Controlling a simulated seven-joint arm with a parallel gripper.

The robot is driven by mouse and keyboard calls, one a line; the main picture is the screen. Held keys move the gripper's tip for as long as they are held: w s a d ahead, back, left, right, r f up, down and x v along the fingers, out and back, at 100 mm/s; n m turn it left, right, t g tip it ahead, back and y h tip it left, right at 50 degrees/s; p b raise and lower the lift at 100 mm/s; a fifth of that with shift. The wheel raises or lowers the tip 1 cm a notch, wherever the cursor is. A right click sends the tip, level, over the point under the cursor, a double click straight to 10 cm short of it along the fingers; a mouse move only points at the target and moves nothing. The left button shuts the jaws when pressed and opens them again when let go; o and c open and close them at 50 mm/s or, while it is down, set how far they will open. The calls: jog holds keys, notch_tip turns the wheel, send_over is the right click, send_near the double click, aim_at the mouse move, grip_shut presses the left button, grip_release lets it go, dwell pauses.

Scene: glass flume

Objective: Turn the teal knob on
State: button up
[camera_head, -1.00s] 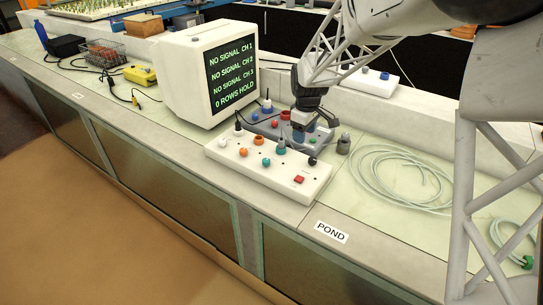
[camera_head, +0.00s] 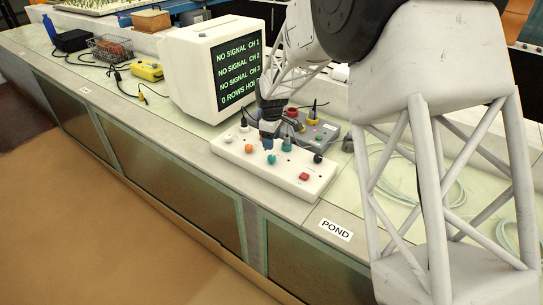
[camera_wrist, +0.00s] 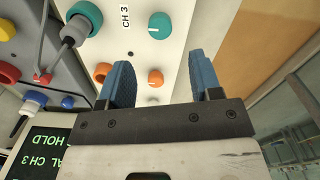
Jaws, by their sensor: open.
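The teal knob (camera_head: 271,159) sits on the front row of a white panel (camera_head: 233,153), right of an orange knob (camera_head: 248,148). In the wrist view the teal knob (camera_wrist: 160,25) is round with a white mark, beyond my fingertips and near the label CH 3. My gripper (camera_wrist: 162,78) is open and empty. In the wrist view the orange knob (camera_wrist: 155,77) appears between its blue fingers; I cannot tell whether they touch it. In the head view my gripper (camera_head: 268,143) is over the panel, behind the teal knob, and hides part of the back row.
A teal socket with a grey plug (camera_head: 286,144) stands behind the teal knob. A red button (camera_head: 304,176) and black knob (camera_head: 318,158) are to the right. A monitor (camera_head: 210,70) reading NO SIGNAL stands close behind-left. A grey box (camera_head: 325,133) lies behind the panel.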

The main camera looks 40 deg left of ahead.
aim_at(272, 157)
jog(key=shift+f, duration=0.1)
jog(key=shift+f, duration=3.8)
jog(key=c, duration=0.9)
